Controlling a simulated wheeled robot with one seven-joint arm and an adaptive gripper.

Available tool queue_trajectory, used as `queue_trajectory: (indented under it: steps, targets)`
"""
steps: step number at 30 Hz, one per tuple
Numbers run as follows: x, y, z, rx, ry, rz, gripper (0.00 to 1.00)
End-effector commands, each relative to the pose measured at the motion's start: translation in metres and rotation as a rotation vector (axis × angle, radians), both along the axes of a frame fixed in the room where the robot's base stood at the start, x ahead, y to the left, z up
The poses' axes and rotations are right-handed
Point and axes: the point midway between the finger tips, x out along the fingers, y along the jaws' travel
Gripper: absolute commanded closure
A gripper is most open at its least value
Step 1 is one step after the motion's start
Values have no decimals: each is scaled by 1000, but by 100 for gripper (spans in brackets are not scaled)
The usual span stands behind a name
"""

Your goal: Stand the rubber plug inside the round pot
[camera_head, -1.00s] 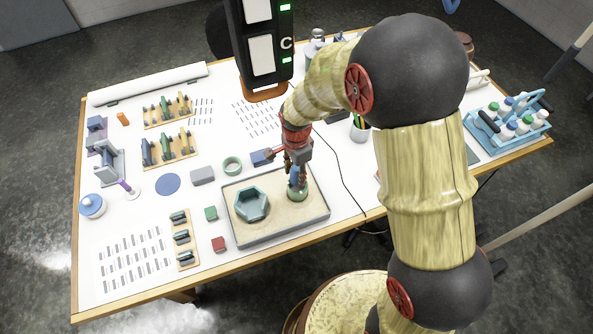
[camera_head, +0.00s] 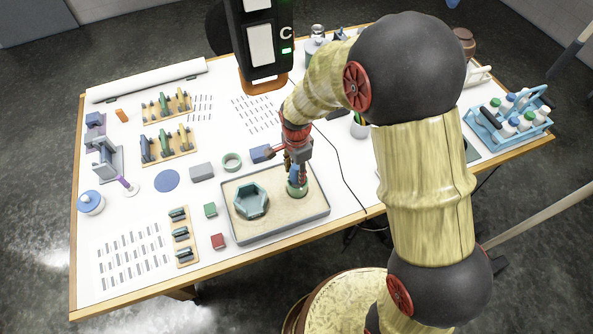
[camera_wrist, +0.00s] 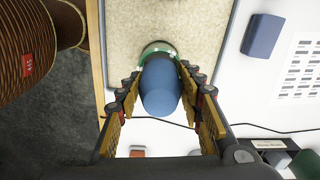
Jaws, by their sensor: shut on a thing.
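The rubber plug is a blue, rounded cylinder (camera_wrist: 160,88), held between the fingers of my gripper (camera_wrist: 161,104) in the wrist view. It also shows as a small blue patch below my gripper in the head view (camera_head: 294,173). The round pot is green (camera_head: 298,189) and stands at the right part of a sand tray (camera_head: 322,207). My gripper is directly over this pot. In the wrist view the plug covers most of the pot, leaving part of its green rim (camera_wrist: 152,46) showing. I cannot tell how deep the plug's lower end is in the pot.
A teal hexagonal pot (camera_head: 251,212) stands left of the round pot in the same tray.

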Motion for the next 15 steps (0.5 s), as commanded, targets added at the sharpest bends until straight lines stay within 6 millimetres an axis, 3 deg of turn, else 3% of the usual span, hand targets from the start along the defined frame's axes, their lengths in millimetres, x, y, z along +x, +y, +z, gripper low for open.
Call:
queue_trajectory:
  steps: [15]
  targets:
    - [0, 0, -3, 0, 0, 0, 80]
